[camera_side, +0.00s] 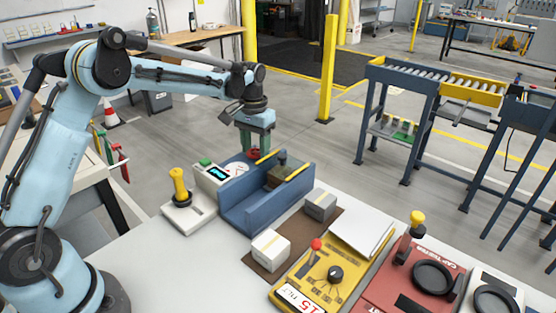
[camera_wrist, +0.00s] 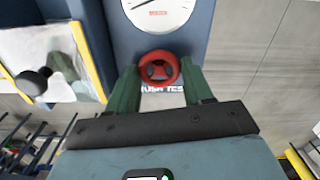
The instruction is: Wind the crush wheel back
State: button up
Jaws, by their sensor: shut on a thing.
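The red crush wheel (camera_wrist: 158,69) sits on the blue crush tester (camera_wrist: 205,25), below a white dial (camera_wrist: 158,12) in the wrist view. My gripper (camera_wrist: 157,78) has a green finger on each side of the wheel and is shut on it. The fingers partly cover the tester's lettering. In the side view my gripper (camera_side: 256,148) points down at the far end of the tester (camera_side: 245,213), and a little of the red wheel (camera_side: 254,154) shows under it.
A yellow-handled joystick box (camera_side: 182,205) stands left of the tester. A white box (camera_side: 270,250) and a grey box (camera_side: 320,205) sit on a brown mat (camera_side: 297,240) in front. A yellow tilt unit (camera_side: 325,275) and a red cap tester (camera_side: 400,290) stand to the right.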

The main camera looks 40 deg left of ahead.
aim_at(256, 152)
jog(key=o, duration=1)
jog(key=shift+o, duration=0.2)
notch_tip(256, 152, up, 12)
jog(key=shift+r, duration=0.1)
jog(key=s+d+r+m+t, duration=0.1)
jog(key=s+d+t, duration=0.1)
jog(key=s, duration=0.3)
jog(key=s+d+r+t, duration=0.2)
jog(key=s+d, duration=0.1)
jog(key=s, duration=0.2)
jog(key=s+d+f+m+t, duration=0.1)
jog(key=s+d+f+t, duration=0.2)
jog(key=s+f, duration=0.4)
jog(key=s, duration=0.4)
jog(key=shift+s, duration=0.15)
